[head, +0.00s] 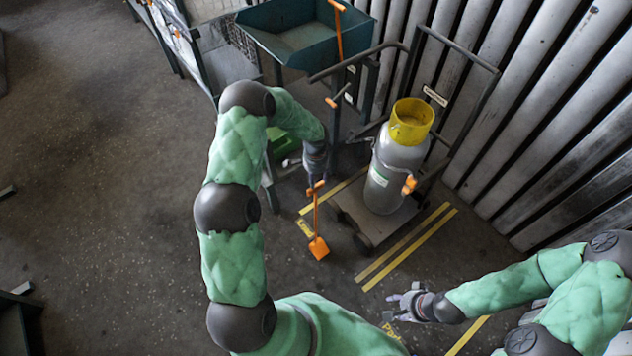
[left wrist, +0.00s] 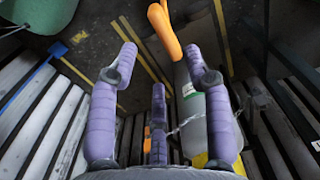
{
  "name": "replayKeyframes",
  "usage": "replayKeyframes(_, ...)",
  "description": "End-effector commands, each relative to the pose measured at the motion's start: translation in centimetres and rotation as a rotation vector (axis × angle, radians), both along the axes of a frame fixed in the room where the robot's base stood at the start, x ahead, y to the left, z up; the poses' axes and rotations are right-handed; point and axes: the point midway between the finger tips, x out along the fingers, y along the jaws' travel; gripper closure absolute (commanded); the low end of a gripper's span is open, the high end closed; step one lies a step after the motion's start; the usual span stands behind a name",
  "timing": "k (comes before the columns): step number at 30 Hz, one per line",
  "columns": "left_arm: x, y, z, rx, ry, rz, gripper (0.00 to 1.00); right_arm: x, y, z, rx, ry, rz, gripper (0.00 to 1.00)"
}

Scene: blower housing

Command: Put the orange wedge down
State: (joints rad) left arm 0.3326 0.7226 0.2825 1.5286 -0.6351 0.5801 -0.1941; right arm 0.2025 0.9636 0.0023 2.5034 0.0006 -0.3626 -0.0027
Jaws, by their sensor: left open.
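The orange wedge (head: 318,248) is a small block on a long thin shaft with an orange cross handle, beside the cart's front wheel. It appears to be on the floor, and no support is visible under it. My left gripper (head: 316,172) is just above the handle. In the left wrist view its purple-grey fingers (left wrist: 160,62) are spread. The orange handle (left wrist: 165,30) shows just beyond the fingertips, with no finger closed around it. The wedge block is not clear there. My right gripper (head: 400,304) is empty, with fingers apart, at lower right.
A cart (head: 375,225) carries a grey cylinder (head: 392,175) with a yellow collar (head: 411,122). A blue-green bin (head: 300,40) stands behind. Ribbed metal panels (head: 540,110) close off the right. Yellow floor lines (head: 405,248) run past the cart. Open floor (head: 110,200) lies left.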

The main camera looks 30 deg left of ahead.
Motion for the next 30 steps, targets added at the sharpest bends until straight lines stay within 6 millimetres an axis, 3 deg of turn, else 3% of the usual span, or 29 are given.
replayKeyframes(3, 0.0, 0.0, 1.3, 0.001, -0.001, 0.0, 0.5, 0.0, 0.0, 0.4, 0.0, 0.0, 0.0, 0.6)
replayKeyframes(7, -0.3, -0.6, 1.5, -0.011, 0.001, 0.003, 0.5, 0.0, 0.0, 0.5, 0.0, 0.0, 0.0, 0.6)
replayKeyframes(11, -2.2, -4.3, -0.1, -0.085, 0.004, 0.031, 0.5, 0.0, 0.0, 0.5, 0.0, 0.0, 0.0, 0.6)
replayKeyframes(14, -5.3, -9.3, -2.1, -0.183, 0.01, 0.091, 0.5, 0.0, 0.0, 0.5, 0.0, 0.0, 0.0, 0.6)
replayKeyframes(18, -10.8, -16.0, -3.8, -0.304, 0.026, 0.229, 0.5, 0.0, 0.0, 0.5, 0.0, 0.0, 0.0, 0.6)
replayKeyframes(21, -15.1, -19.4, -4.3, -0.352, 0.043, 0.341, 0.5, 0.0, 0.0, 0.5, 0.0, 0.0, 0.0, 0.6)
replayKeyframes(27, -21.9, -22.4, -4.1, -0.363, 0.067, 0.521, 0.5, 0.0, 0.0, 0.5, 0.0, 0.0, 0.0, 0.6)
replayKeyframes(30, -23.7, -22.7, -3.9, -0.353, 0.071, 0.568, 0.5, 0.0, 0.0, 0.5, 0.0, 0.0, 0.0, 0.6)
